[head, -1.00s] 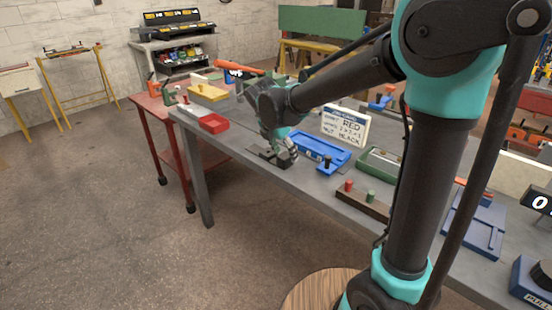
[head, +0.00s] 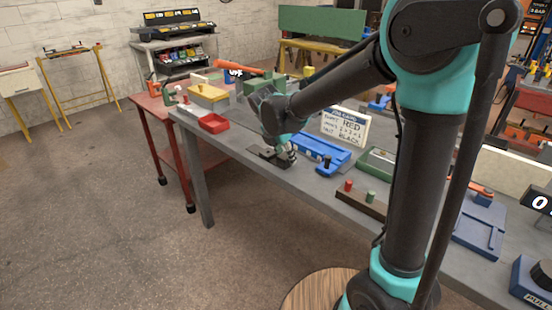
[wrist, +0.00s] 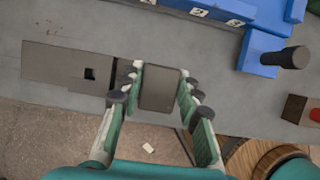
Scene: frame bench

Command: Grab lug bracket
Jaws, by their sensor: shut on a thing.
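The lug bracket is dark grey; a flat-topped dark grey block (wrist: 160,88), which I take for its lug, stands between my gripper's fingers in the wrist view. My gripper (wrist: 158,98) is shut on it, with a green-and-grey finger on each side. To the left lies a flat dark grey plate (wrist: 55,65) with a square hole; whether the block joins it is hidden by the left finger and shadow. In the head view my gripper (head: 286,158) is low at the bench's front edge, beside the dark plate (head: 262,152).
A blue fixture (head: 322,152) with a dark knob is just right of my gripper on the grey bench (head: 235,140). A lettered sign (head: 345,126) stands behind it.

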